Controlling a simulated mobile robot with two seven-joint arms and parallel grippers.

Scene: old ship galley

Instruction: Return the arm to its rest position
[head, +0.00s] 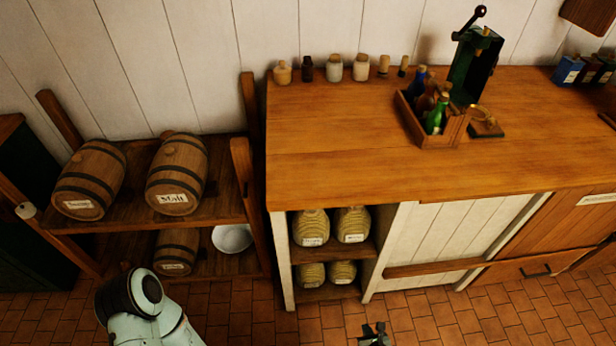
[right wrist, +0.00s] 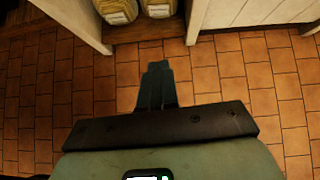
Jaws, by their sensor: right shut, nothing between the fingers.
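My right gripper (head: 374,332) shows at the bottom edge of the head view, low in front of the counter and over the tiled floor. In the right wrist view its fingers (right wrist: 157,70) are together, with nothing between them. They point toward the foot of the counter and touch nothing. Part of my left arm (head: 145,305) shows at the lower left of the head view. My left gripper is outside the picture.
A wooden counter (head: 340,170) holds jars, a bottle crate (head: 436,140) and a green grinder-like device (head: 473,65). Stoneware jugs (head: 352,224) fill its open shelves. A rack (head: 120,215) with barrels (head: 177,175) stands left. The tiled floor (head: 240,310) in front is clear.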

